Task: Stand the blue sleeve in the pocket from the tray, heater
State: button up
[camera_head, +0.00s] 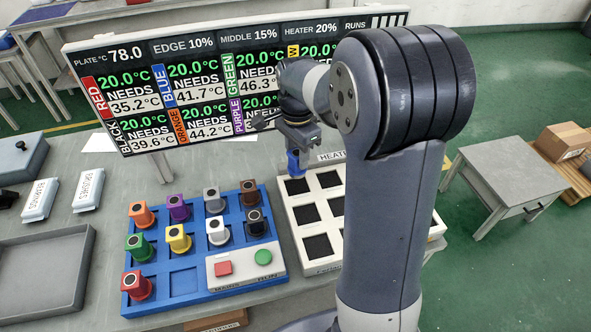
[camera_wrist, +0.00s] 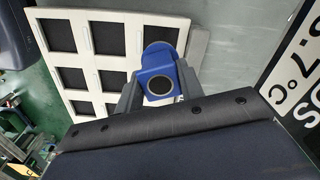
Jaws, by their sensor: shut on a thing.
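The blue sleeve (camera_head: 293,164) is held in my gripper (camera_head: 298,148), above the far left corner of the white heater block (camera_head: 294,226). The wrist view shows the sleeve (camera_wrist: 158,62) between the two fingers (camera_wrist: 153,90), its dark round bore facing the camera. The heater's dark square pockets in view look empty; my arm hides its right part. In the wrist view, the heater (camera_wrist: 82,98) lies beyond the sleeve. The gap between sleeve and heater cannot be judged exactly. The blue tray (camera_head: 183,282) stands left of the heater, with a bare place in its front row.
The tray bears several coloured sleeves, including an orange one (camera_head: 141,214) and a red one (camera_head: 136,285), plus a button panel (camera_head: 240,280). A display board (camera_head: 180,80) stands behind. A grey bin (camera_head: 40,275) is at left.

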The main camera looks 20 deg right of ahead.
aim_at(297, 170)
jog(key=shift+f+p, duration=0.3)
jog(key=shift+f, duration=2.65)
jog(key=shift+f, duration=0.15)
jog(key=o, duration=1.2)
jog(key=shift+o, duration=0.2)
notch_tip(297, 170, up, 12)
jog(key=shift+r+b, duration=0.15)
jog(key=shift+b, duration=0.3)
